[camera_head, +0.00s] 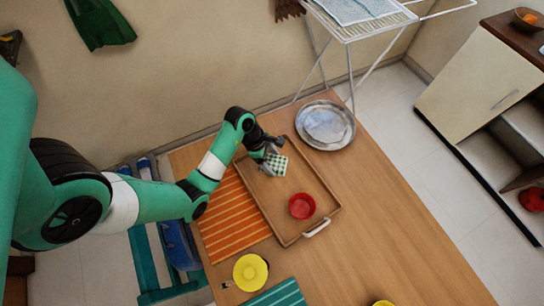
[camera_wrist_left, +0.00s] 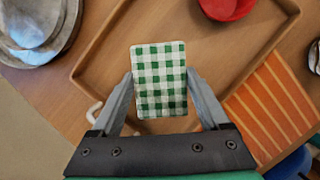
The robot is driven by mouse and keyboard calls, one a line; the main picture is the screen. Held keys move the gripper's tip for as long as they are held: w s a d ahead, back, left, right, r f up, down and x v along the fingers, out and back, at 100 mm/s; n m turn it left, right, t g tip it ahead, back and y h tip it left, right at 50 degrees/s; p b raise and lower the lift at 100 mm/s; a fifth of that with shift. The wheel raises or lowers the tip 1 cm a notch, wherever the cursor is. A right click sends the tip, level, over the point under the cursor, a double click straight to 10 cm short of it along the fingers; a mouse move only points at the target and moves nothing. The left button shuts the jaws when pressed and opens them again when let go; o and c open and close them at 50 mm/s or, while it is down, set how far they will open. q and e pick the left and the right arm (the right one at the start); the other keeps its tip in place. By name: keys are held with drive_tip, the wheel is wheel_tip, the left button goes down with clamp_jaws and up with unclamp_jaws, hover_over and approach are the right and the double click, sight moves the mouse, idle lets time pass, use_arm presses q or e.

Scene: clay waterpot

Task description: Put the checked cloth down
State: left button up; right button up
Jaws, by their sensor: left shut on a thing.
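The checked cloth (camera_head: 278,165) is a small green-and-white folded piece. In the left wrist view the cloth (camera_wrist_left: 160,80) sits between the two fingers of my left gripper (camera_wrist_left: 160,95), which is shut on it. My left gripper (camera_head: 270,152) shows in the head view over the upper left part of a brown wooden tray (camera_head: 329,201). I cannot tell whether the cloth touches the tray floor. My right gripper is not in view.
A red bowl (camera_head: 302,206) stands in the tray. Silver plates (camera_head: 325,125) lie beyond it. An orange striped mat (camera_head: 228,222) lies left of the tray, and a yellow dish (camera_head: 251,272) in front. The wooden table (camera_head: 385,220) is clear on the right.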

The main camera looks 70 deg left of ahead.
sight(271, 159)
use_arm(q)
drive_tip(key=a+f, duration=0.2)
drive_tip(key=shift+w+f+b, duration=0.1)
drive_tip(key=shift+f+b, duration=0.3)
drive_tip(key=shift+a, duration=0.15)
drive_tip(key=f+b, duration=0.1)
drive_tip(key=f, duration=0.1)
drive_tip(key=f+b, duration=0.1)
drive_tip(key=shift+a+f, duration=0.2)
drive_tip(key=shift+f, duration=0.2)
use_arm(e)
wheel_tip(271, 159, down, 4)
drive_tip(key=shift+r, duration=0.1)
